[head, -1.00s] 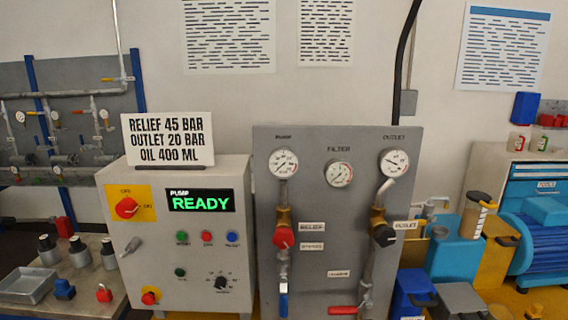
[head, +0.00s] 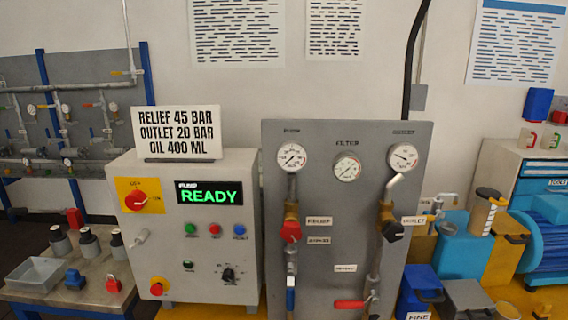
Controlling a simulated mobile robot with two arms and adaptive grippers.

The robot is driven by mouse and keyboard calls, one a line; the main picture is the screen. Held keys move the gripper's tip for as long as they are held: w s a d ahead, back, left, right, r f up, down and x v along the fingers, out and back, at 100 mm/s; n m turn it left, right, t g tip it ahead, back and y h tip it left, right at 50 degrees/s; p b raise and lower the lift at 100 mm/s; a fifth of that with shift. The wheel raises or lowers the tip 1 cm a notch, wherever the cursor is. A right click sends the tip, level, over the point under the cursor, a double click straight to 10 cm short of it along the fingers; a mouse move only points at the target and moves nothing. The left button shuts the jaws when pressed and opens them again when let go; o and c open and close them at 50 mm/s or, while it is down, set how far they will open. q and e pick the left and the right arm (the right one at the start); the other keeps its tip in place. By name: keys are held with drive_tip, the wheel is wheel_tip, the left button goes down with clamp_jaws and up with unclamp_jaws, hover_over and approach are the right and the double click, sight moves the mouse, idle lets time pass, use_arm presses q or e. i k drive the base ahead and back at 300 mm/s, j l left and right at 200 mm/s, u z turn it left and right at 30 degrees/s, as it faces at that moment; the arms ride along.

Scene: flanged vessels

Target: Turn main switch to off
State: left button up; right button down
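The main switch is a red rotary handle (head: 136,201) on a yellow plate (head: 124,187) at the upper left of the grey control box (head: 188,268). Small lettering sits above and to the right of the handle, too small to read surely. The handle is tilted, its right end higher. The display (head: 209,193) on the box is lit green and reads PUMP READY. Neither of my grippers shows in the head view.
A sign (head: 178,132) stands on the box. The gauge and valve panel (head: 335,245) stands to its right. A bench (head: 78,293) with a metal tray (head: 36,274), weights and a red padlock (head: 113,284) is to its left. Blue containers (head: 463,245) stand at right.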

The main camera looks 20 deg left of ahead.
sight(136, 200)
drive_tip(key=u, duration=1.55)
